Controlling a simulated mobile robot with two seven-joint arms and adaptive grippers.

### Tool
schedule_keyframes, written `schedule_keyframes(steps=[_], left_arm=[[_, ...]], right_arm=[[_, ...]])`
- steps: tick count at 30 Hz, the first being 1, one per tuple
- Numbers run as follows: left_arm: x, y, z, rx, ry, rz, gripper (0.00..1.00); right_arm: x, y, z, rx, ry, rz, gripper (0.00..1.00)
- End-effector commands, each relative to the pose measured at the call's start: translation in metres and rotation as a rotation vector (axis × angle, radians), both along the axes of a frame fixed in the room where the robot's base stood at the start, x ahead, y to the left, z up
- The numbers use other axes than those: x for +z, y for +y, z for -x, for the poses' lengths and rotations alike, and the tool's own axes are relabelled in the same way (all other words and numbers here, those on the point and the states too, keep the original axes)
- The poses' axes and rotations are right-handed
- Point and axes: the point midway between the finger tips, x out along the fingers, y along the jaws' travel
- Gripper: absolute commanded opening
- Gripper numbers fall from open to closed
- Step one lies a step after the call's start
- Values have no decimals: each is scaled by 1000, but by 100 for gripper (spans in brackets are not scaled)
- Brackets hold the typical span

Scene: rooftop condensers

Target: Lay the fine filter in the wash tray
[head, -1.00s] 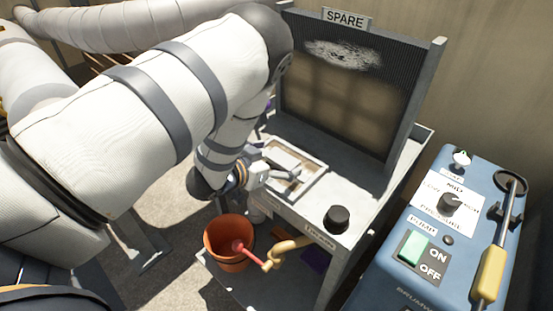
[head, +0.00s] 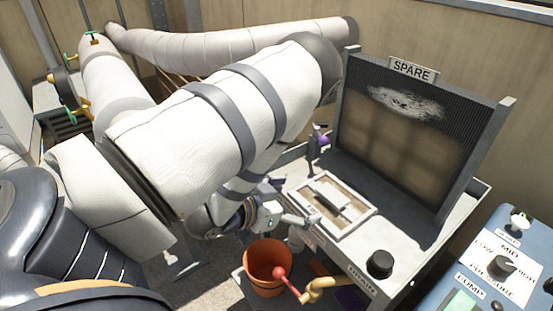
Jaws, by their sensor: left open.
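A pale rectangular frame with a beige inside (head: 366,207) lies flat on the grey bench, beside the foot of the upright SPARE panel. A dark grey bar and a lighter strip (head: 322,189) lie across it. I cannot tell clearly which part is the fine filter and which is the wash tray. My left gripper (head: 303,221) is open at the frame's near left edge, low over the bench rim. Whether it touches the frame cannot be told. My left arm hides part of the bench's left side. My right gripper is not in view.
The SPARE panel (head: 405,150) stands behind the frame. A black knob (head: 380,264) is on the bench's right part. A blue pump box (head: 440,301) stands at lower right.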

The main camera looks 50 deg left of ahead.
Motion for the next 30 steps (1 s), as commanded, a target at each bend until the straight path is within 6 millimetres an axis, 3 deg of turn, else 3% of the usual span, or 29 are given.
schedule_keyframes(steps=[2,5,8,10,12,15,16,18,21,26,29,30], left_arm=[[-3,0,2,1,10,0,93],[-42,-9,27,30,170,-8,93],[-114,-33,101,75,531,-24,93],[-147,-55,167,89,798,-27,93],[-162,-76,229,89,1030,-23,93],[-163,-99,294,79,1268,-13,93],[-161,-104,306,75,1314,-10,93],[-158,-110,324,71,1380,-5,93],[-157,-112,329,69,1400,-4,93],[-156,-112,326,69,1391,-4,93],[-137,-111,306,69,1319,-1,93],[-139,-111,308,69,1325,-1,93]], right_arm=[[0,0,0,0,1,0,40],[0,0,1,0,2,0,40],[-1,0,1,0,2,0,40],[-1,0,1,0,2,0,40],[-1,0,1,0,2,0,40],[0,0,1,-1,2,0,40],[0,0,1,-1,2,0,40],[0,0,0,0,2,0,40],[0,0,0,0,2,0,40],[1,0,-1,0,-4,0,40],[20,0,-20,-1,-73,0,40],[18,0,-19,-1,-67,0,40]])
